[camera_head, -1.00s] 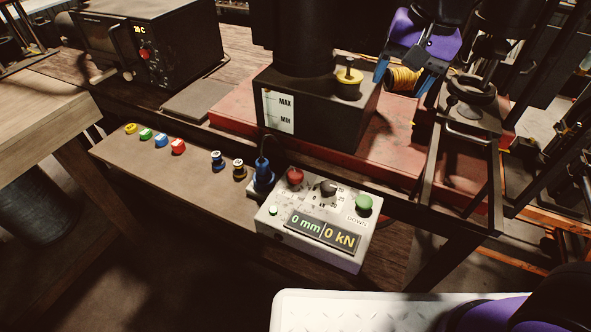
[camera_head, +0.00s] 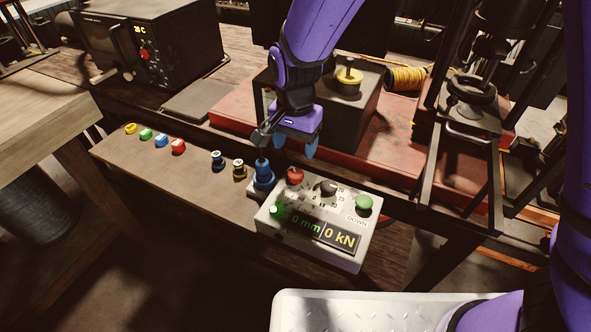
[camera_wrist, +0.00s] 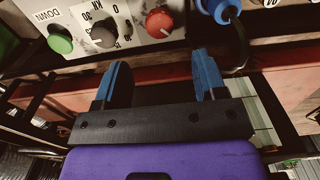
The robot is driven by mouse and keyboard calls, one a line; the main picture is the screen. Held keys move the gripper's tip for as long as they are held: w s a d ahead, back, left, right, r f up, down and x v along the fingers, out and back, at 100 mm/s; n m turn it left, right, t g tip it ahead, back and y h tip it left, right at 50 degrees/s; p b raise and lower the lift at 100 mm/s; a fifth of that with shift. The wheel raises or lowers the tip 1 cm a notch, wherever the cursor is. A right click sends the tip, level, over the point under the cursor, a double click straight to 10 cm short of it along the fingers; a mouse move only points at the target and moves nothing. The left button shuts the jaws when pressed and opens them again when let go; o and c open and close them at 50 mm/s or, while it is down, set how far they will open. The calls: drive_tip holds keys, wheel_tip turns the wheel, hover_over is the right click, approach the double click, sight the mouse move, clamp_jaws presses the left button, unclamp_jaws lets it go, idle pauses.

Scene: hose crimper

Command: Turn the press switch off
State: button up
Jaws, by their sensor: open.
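The press control box (camera_head: 330,262) is a light grey case with a red knob (camera_head: 295,176), a dark dial (camera_head: 328,188), a green button marked DOWN (camera_head: 364,202) and a small green light (camera_head: 277,210). Its display (camera_head: 323,229) reads 0 mm and 0 kN. The wrist view shows the red knob (camera_wrist: 160,22), the dial (camera_wrist: 104,35) and the green button (camera_wrist: 60,40) beyond the fingertips. My gripper (camera_head: 288,146) is open and empty, just behind and above the box's red-knob end, apart from it. Both blue fingers (camera_wrist: 162,75) show. Which control is the switch is unlabelled.
A blue plug (camera_head: 262,178) stands at the box's left back corner, close to my gripper. Several coloured connectors (camera_head: 178,147) line the shelf to the left. The dark press reservoir (camera_head: 345,115) and red beam (camera_head: 235,115) lie behind.

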sight(296, 173)
wheel_tip(296, 173, down, 9)
drive_tip(key=shift+r, duration=0.1)
idle(0.3)
drive_tip(key=c, duration=0.9)
